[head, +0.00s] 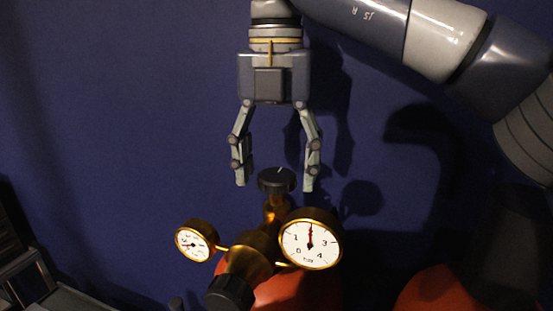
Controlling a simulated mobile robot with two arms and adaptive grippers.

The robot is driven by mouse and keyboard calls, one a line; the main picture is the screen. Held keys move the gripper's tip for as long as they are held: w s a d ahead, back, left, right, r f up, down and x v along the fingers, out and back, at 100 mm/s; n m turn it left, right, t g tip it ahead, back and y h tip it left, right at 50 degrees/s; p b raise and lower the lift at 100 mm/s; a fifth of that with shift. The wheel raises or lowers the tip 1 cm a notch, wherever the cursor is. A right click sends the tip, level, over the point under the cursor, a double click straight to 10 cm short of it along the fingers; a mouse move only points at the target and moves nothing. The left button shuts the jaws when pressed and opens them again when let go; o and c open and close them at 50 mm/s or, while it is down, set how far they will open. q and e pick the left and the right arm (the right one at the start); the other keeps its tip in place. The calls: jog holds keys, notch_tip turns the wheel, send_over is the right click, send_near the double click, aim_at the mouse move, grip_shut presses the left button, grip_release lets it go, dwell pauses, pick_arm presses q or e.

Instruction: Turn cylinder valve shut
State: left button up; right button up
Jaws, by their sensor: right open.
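The cylinder valve's dark round knob (277,180) sits on top of a brass stem (276,208). The brass regulator (248,258) below carries a large white gauge (310,244) and a smaller gauge (194,244). The large gauge's red needle points upward. A black knob (230,293) faces the front of the regulator. Part of an orange-red cylinder (285,290) shows beneath. My right gripper (276,184) points down from above, open, with one fingertip on each side of the valve knob. Whether a finger touches the knob is unclear. My left gripper is not in view.
A dark blue wall (120,120) fills the background, with shadows of the arm on it. A second orange-red rounded object (430,292) is at the bottom right, partly in shadow. The space left of the gripper is clear.

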aim_at(276, 175)
jog(key=shift+r, duration=3.7)
